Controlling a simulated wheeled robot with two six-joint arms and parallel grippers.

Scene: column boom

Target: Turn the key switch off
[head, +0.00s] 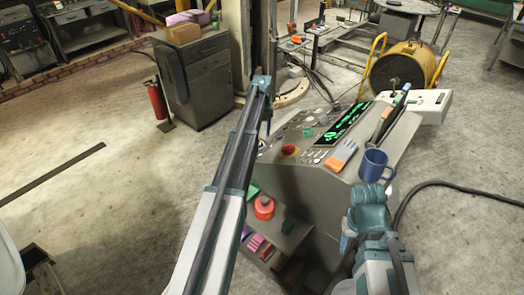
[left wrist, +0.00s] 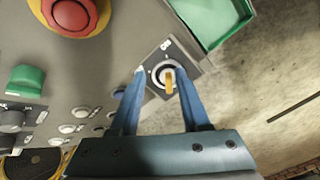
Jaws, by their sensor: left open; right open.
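The key switch (left wrist: 163,68) is a round silver lock on a dark square plate at the edge of the grey console panel. Its yellow key (left wrist: 170,81) points down in the left wrist view. My left gripper (left wrist: 160,73) is open, with one blue finger on each side of the key; whether a finger touches it I cannot tell. In the head view my left gripper (head: 267,128) is at the console's left edge, and the switch cannot be made out there. My right gripper (head: 367,207) is by the console's right front, below a blue mug, its fingers hard to make out.
A green-edged tray (left wrist: 222,35) is close beyond the switch.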

